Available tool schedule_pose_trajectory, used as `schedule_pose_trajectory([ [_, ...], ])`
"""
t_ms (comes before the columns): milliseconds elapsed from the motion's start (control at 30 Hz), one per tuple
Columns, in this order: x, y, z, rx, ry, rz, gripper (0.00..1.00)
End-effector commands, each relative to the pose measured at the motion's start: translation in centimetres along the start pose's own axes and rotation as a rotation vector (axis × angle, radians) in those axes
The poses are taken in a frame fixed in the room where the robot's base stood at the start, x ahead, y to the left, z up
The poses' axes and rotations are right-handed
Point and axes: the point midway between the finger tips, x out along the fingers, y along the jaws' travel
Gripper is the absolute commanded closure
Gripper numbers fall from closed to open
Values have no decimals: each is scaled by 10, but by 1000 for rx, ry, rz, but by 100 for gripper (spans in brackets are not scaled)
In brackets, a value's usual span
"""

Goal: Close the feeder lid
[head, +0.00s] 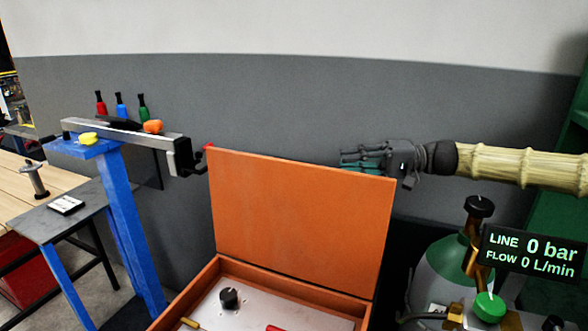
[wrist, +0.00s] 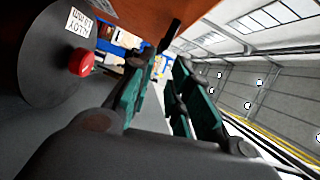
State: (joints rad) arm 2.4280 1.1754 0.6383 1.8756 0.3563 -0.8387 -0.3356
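The feeder lid (head: 300,215) is an orange panel standing open and upright at the back of the orange feeder box (head: 368,325) in the head view. My gripper (head: 343,160) is at the lid's upper right corner, its fingers pointing left along the top edge. The lid seems to hide their lower part, so they appear to be behind it. In the wrist view my gripper (wrist: 163,68) shows teal-padded fingers apart with nothing between them. An orange surface, likely the lid (wrist: 190,12), shows at the top there. I cannot tell whether the fingers touch it.
A gas cylinder (head: 440,268) with a pressure display (head: 532,252) stands right of the box. A blue stand (head: 125,220) with a metal bar is at left. A grey spool (wrist: 45,65) with a red knob is close in the wrist view. A black knob (head: 229,298) rises inside the box.

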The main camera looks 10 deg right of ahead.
Motion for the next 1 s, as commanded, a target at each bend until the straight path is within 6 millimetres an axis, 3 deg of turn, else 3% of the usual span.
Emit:
schedule_pose_trajectory([
  [600, 90, -1, 0, 0, -4, 1, 81],
  [1000, 103, 0, 0, 0, -3, 0, 81],
])
